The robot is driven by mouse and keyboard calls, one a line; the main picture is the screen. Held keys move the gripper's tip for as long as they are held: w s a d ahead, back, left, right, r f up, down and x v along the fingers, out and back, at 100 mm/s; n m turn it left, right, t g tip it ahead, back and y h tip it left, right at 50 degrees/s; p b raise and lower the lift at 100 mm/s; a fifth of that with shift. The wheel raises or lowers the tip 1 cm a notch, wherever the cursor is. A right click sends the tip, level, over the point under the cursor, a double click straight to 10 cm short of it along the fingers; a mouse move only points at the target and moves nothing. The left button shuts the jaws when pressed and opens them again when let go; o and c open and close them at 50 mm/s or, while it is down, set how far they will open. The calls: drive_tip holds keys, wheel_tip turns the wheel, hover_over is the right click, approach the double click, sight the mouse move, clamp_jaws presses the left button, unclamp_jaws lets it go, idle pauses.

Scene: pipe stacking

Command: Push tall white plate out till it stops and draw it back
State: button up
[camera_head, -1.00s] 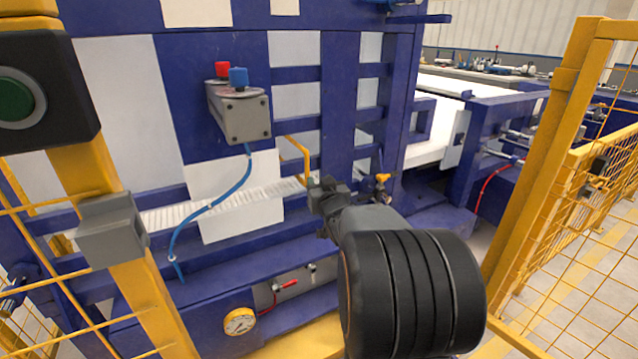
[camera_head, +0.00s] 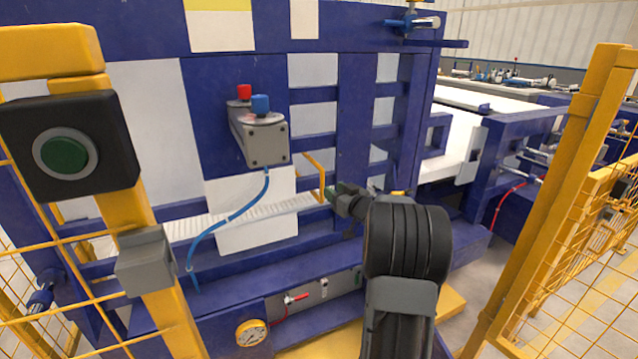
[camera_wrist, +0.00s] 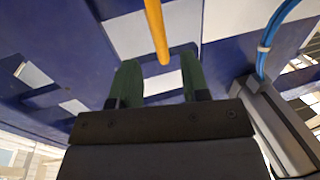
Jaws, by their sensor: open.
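A white plate (camera_head: 250,235) stands upright on the blue machine frame, behind a blue hose. A white ribbed strip (camera_head: 190,227) runs across it to the right. A bent yellow handle (camera_head: 322,172) stands out at the strip's right end. My gripper (camera_head: 335,190) is close beside this handle. In the wrist view my gripper (camera_wrist: 158,78) has its two green fingers apart. The yellow handle (camera_wrist: 157,30) reaches down toward the gap between them; I cannot tell whether it lies inside the gap. Nothing is held. A larger tall white panel (camera_head: 145,125) is at left.
A yellow post with a green button (camera_head: 66,156) is at left. Yellow fencing (camera_head: 560,170) bounds the right. A gauge (camera_head: 250,333) is low in front.

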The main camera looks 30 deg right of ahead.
drive_tip(key=b, duration=0.1)
hover_over(319, 199)
drive_tip(key=shift+w, duration=0.1)
idle(0.4)
clamp_jaws()
idle(0.4)
